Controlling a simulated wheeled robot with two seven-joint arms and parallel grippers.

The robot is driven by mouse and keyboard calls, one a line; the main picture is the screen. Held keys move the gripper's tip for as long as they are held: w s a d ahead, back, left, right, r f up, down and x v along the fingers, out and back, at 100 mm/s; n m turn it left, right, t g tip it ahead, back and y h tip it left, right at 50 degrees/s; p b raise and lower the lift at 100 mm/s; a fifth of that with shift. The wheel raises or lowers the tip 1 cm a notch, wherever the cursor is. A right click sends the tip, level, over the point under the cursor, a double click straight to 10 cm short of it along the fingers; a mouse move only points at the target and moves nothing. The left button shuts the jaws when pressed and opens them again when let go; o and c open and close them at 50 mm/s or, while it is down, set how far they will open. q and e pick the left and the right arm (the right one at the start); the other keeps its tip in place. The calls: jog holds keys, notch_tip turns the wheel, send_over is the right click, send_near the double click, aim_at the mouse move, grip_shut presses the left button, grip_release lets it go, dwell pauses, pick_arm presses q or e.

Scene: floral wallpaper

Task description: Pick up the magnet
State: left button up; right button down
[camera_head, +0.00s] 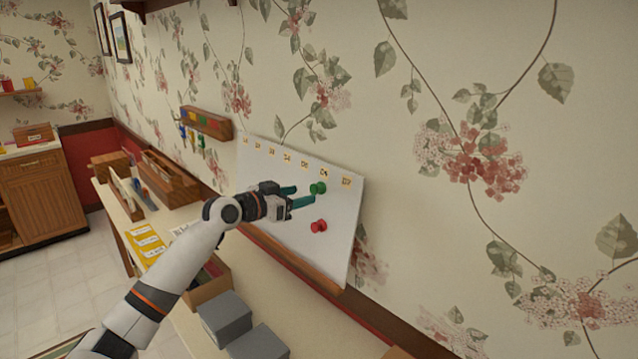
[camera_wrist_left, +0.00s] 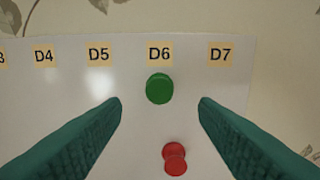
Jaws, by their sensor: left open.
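A green magnet (camera_head: 318,188) sits on the whiteboard (camera_head: 285,228), just under the D6 label. A red magnet (camera_head: 319,226) is on the board below it. My left gripper (camera_head: 302,196) is open in front of the board, its teal fingers pointing at the green magnet. In the left wrist view the green magnet (camera_wrist_left: 159,88) shows between and beyond the two fingertips (camera_wrist_left: 160,103), apart from both. The red magnet (camera_wrist_left: 174,158) shows lower, between the fingers. My right gripper is out of view.
The board leans on a wooden ledge (camera_head: 290,262) at the wall. Grey boxes (camera_head: 225,318), yellow packets (camera_head: 146,243) and wooden organizers (camera_head: 168,178) stand on the counter. A rack with hanging coloured items (camera_head: 206,122) is on the wall to the left.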

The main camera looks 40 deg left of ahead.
aim_at(313, 191)
pick_arm(q)
jog(key=shift+w+r+p, duration=0.2)
jog(key=shift+w+p, duration=0.7)
jog(key=shift+w, duration=0.05)
jog(key=w, duration=0.1)
jog(key=w+p, duration=0.1)
jog(key=w, duration=0.1)
jog(key=shift+w+d+f, duration=0.1)
jog(key=shift+d+f, duration=0.05)
jog(key=shift+f, duration=0.25)
jog(key=shift+w+d+f+p, duration=0.1)
jog(key=shift+w+f+p, duration=0.05)
jog(key=shift+w+p, duration=0.15)
jog(key=shift+s, duration=0.2)
jog(key=shift+c, duration=0.5)
jog(key=c, duration=0.9)
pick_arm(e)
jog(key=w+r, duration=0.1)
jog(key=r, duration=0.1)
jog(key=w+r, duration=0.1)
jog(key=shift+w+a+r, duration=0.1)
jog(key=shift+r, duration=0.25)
